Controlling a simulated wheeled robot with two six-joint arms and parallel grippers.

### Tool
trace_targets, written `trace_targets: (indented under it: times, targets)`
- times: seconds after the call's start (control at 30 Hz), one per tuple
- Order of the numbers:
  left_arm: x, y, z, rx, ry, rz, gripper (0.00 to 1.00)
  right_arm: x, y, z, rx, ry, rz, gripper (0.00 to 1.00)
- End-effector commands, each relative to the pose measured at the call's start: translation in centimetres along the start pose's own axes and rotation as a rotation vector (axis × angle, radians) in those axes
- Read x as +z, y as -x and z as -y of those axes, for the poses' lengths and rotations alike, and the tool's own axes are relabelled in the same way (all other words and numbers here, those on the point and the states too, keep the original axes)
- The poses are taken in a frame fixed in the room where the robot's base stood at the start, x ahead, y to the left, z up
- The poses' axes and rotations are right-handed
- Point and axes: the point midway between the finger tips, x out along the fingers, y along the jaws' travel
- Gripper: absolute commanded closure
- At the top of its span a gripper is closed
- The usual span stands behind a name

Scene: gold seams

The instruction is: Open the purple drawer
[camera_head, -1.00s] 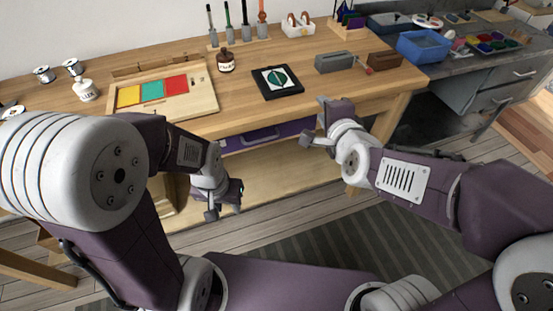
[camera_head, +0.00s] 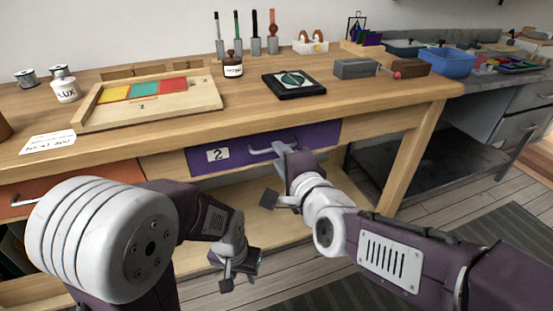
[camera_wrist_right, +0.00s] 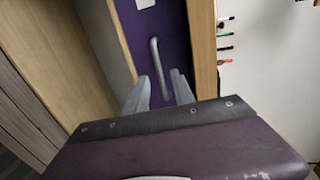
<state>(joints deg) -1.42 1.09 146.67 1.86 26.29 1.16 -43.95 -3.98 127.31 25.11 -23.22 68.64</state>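The purple drawer (camera_head: 240,155) has a white label "2" and sits under the wooden workbench's top, its front looking flush with the frame. Its silver bar handle (camera_head: 266,150) is partly hidden by my right gripper (camera_head: 275,176). In the right wrist view the handle (camera_wrist_right: 155,58) runs down toward the space between the spread fingers of my right gripper (camera_wrist_right: 161,88). The fingers are open; whether they touch the handle I cannot tell. My left gripper (camera_head: 241,275) is open and empty, low in front of the bench, away from the drawer.
An orange drawer (camera_head: 70,184) is to the left. The workbench top (camera_head: 330,112) carries a tray of coloured tiles (camera_head: 150,103), a brown bottle (camera_head: 233,66) and a black framed piece (camera_head: 293,84). A lower shelf (camera_head: 190,219) and a bench leg (camera_head: 408,165) are near my arms.

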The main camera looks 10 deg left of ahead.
Motion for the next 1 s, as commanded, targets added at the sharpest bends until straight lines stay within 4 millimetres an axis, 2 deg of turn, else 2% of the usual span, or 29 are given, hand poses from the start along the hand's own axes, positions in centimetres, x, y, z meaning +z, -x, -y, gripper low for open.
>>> trace_targets:
  times: [0.1, 0.2, 0.5, 0.6, 0.63, 1.0]
  targets:
    - [0.1, -1.0, 0.0, 0.000, 0.000, 0.000, 0.64, -0.1, -2.1, -0.3, 0.001, -0.001, -0.002, 0.70]
    - [0.1, -1.2, 0.0, 0.000, 0.000, 0.000, 0.64, -0.1, -3.0, -0.1, 0.000, -0.001, -0.001, 0.70]
    - [0.1, -1.1, 0.0, 0.000, 0.000, 0.000, 0.64, 0.0, -3.4, 0.0, 0.001, 0.000, 0.000, 0.70]
    - [0.1, -1.1, 0.0, 0.000, 0.000, 0.000, 0.64, 0.0, -3.4, 0.0, 0.001, 0.000, 0.000, 0.97]
    - [0.1, -1.1, 0.0, 0.000, 0.000, 0.000, 0.64, 0.0, -3.4, 0.0, 0.001, 0.000, 0.000, 1.00]
    - [0.1, -1.1, 0.0, 0.000, 0.000, 0.000, 0.64, 0.0, -3.4, 0.0, 0.001, 0.000, 0.000, 1.00]
